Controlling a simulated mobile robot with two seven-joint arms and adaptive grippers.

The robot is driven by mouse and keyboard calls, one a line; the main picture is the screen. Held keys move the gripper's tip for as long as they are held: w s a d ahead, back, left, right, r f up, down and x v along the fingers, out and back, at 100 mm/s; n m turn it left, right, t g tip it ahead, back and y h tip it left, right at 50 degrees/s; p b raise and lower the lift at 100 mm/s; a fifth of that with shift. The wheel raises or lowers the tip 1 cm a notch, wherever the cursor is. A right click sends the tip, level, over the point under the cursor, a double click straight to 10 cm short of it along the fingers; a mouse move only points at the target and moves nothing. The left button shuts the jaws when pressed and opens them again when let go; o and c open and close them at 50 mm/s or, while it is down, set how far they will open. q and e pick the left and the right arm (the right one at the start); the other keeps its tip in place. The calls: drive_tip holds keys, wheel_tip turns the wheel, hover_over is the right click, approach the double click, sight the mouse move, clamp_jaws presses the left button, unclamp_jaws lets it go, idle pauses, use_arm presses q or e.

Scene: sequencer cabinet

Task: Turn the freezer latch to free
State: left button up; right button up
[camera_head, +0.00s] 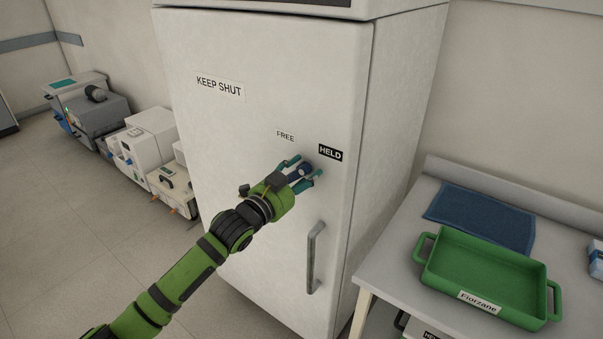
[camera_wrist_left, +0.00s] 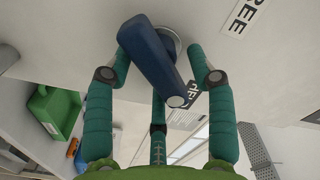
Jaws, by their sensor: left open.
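The freezer (camera_head: 262,60) is a tall white cabinet with its door shut and a grey vertical handle (camera_head: 314,258). The latch is a dark blue lever (camera_wrist_left: 152,58) on a round grey hub; in the head view it is mostly hidden by my gripper. A FREE label (camera_head: 286,136) is above the latch, and a black HELD label (camera_head: 330,153) is to its upper right. In the wrist view the lever's end lies by a dark label, partly hidden. My left gripper (camera_head: 305,169) is open, its fingers around the lever, with gaps visible. My right gripper is not in view.
A grey bench (camera_head: 382,262) stands right of the freezer, with a green tray (camera_head: 440,275) and a blue mat (camera_head: 480,217). Several lab machines (camera_head: 150,135) stand along the wall at left. The floor (camera_head: 60,220) at left is clear.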

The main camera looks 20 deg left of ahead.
use_arm(q)
drive_tip(key=shift+c, duration=0.8)
drive_tip(key=c, duration=0.7)
drive_tip(key=shift+c, duration=1.2)
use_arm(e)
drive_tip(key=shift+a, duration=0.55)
